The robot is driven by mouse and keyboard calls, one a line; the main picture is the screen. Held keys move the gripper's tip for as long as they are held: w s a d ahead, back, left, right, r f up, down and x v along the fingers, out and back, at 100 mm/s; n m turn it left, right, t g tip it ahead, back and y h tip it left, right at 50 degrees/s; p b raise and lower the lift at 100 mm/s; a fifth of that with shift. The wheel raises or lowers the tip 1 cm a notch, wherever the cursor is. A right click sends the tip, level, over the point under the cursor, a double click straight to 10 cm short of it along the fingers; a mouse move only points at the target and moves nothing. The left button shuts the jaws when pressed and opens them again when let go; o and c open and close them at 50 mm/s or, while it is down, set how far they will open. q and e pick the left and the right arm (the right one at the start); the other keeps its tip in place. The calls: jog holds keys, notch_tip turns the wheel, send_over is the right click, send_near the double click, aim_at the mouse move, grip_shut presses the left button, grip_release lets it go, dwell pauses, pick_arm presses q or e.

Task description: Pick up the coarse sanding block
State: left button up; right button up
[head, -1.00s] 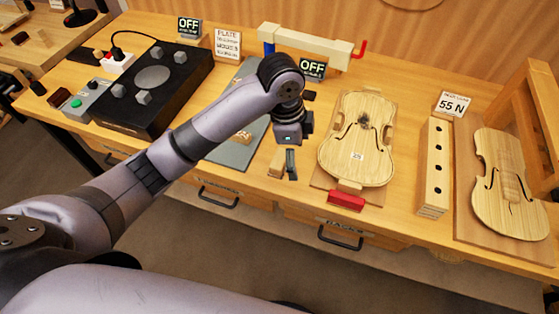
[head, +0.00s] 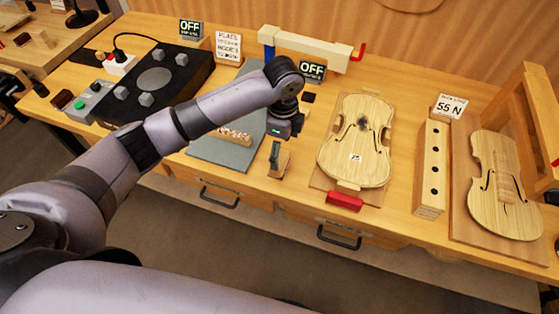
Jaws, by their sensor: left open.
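My left gripper (head: 279,150) points down near the front edge of the bench, left of the violin plate in the middle. It is open; its dark fingers are small and partly merge with what is below them. A small tan and grey block (head: 283,162), which looks like a sanding block, stands right at the fingertips. I cannot tell whether the fingers touch it or are on both sides of it, nor how coarse it is. A flat wooden piece with a speckled top (head: 234,135) lies on the grey mat (head: 214,151), partly behind my arm. My right gripper is not in view.
A violin plate (head: 353,150) lies on a board just right of the gripper, with a red block (head: 345,201) at its front. A holed wooden block (head: 432,165) and another violin plate (head: 505,185) are farther right. A black machine (head: 155,85) stands at left.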

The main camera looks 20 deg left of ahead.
aim_at(280, 160)
pick_arm(q)
jog(key=shift+f, duration=0.6)
jog(key=f, duration=0.1)
jog(key=f+p, duration=0.1)
jog(key=f, duration=0.2)
jog(key=shift+a+f+p, duration=0.15)
jog(key=shift+a+p, duration=0.15)
jog(key=shift+a, duration=0.1)
jog(key=shift+f, duration=0.45)
jog(key=shift+w, duration=0.1)
jog(key=c, duration=1.3)
jog(key=shift+o, duration=0.2)
jog(key=shift+r, duration=0.15)
jog(key=shift+r, duration=0.55)
notch_tip(280, 160, up, 19)
jog(key=b, duration=0.2)
jog(key=shift+f, duration=0.15)
